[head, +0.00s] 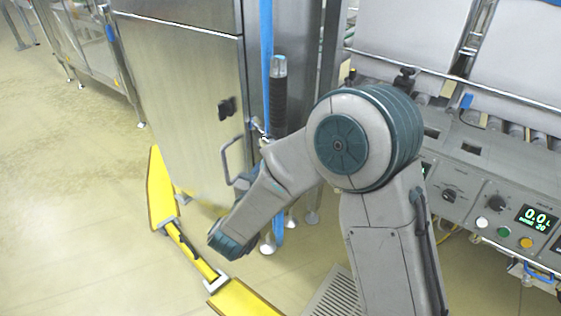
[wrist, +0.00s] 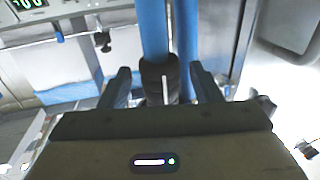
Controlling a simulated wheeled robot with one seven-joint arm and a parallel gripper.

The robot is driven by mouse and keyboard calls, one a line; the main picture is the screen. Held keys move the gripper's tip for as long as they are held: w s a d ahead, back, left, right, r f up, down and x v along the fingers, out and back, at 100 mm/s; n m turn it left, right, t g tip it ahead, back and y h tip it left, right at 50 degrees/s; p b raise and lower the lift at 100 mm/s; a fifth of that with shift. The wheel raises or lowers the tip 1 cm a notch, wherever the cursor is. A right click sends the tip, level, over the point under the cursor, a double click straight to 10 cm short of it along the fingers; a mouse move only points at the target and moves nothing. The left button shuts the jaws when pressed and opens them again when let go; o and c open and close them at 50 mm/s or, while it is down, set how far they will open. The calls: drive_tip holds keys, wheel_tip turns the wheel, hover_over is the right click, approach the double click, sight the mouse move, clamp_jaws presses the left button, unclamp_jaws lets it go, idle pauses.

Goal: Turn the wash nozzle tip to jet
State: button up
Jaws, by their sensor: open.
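The wash nozzle (head: 279,103) stands upright beside the steel cabinet in the head view. It has a black ribbed body and a grey-blue upper end (head: 279,66). In the wrist view, a dark round piece with a pale stripe (wrist: 158,80), which looks like part of the nozzle, lies between my fingers. My gripper (wrist: 160,76) is open, one finger on each side of this piece, with a gap showing on both sides. A blue hose (wrist: 153,30) runs beyond it. My gripper's fingers are not clear in the head view. The tip's setting marks cannot be read.
A steel cabinet (head: 190,90) with a handle stands left of the nozzle. A control panel (head: 490,205) with knobs, coloured buttons and a display is at the right. Yellow floor guards (head: 160,190) lie at the cabinet's foot. Open floor is at the left.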

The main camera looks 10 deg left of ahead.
drive_tip(key=s+a+p, duration=0.1)
drive_tip(key=s+a, duration=0.1)
drive_tip(key=s, duration=0.8)
drive_tip(key=shift+s, duration=0.2)
